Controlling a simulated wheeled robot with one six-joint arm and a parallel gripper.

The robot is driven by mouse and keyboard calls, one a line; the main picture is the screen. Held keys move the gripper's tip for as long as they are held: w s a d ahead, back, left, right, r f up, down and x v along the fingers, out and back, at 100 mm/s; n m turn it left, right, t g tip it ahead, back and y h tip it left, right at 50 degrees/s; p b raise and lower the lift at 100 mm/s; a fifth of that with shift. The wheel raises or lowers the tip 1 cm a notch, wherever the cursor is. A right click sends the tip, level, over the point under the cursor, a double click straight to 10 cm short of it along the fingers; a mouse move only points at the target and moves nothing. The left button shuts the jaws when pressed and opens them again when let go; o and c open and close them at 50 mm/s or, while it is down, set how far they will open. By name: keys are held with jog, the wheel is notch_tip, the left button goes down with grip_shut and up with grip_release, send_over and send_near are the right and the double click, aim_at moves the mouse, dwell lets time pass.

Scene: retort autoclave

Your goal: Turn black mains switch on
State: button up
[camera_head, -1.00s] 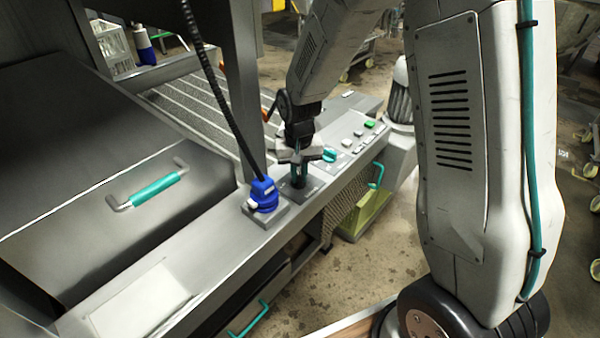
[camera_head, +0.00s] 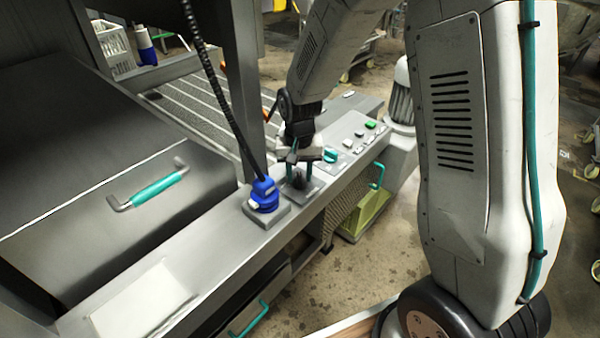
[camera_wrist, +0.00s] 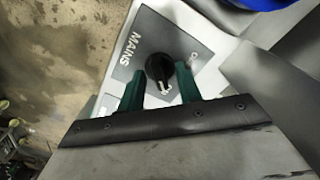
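The black mains switch (camera_wrist: 159,67) is a round knob on a dark square plate (camera_wrist: 130,50) lettered MAINS, in the wrist view. A white mark on the knob points down in that picture, towards the gripper's body. A small light marking on the plate lies up and right of the knob and is too small to read. In the head view the switch (camera_head: 299,181) sits on the console ledge. My gripper (camera_wrist: 158,70) is open, with one green finger on each side of the knob. In the head view my gripper (camera_head: 300,178) stands right above the plate.
A blue plug (camera_head: 263,194) with a black cable is left of the switch. A teal knob (camera_head: 330,155) and several small buttons (camera_head: 370,125) are right of it. A steel post (camera_head: 242,90) stands close behind. A lid with a teal handle (camera_head: 153,189) is at left.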

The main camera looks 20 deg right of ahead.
aim_at(299, 177)
notch_tip(299, 177, up, 8)
jog(key=shift+f, duration=0.1)
dwell(0.4)
dwell(0.4)
jog(key=s+d+r+n, duration=0.1)
jog(key=s+r, duration=0.4)
jog(key=s, duration=0.4)
jog(key=s+d+r+n, duration=0.1)
jog(key=s+r, duration=0.4)
jog(key=s, duration=0.5)
jog(key=s+d+r+n+t, duration=0.1)
jog(key=s+r, duration=0.4)
jog(key=s, duration=0.4)
jog(key=shift+s+n, duration=0.25)
jog(key=shift+n, duration=0.15)
jog(key=shift+d, duration=0.1)
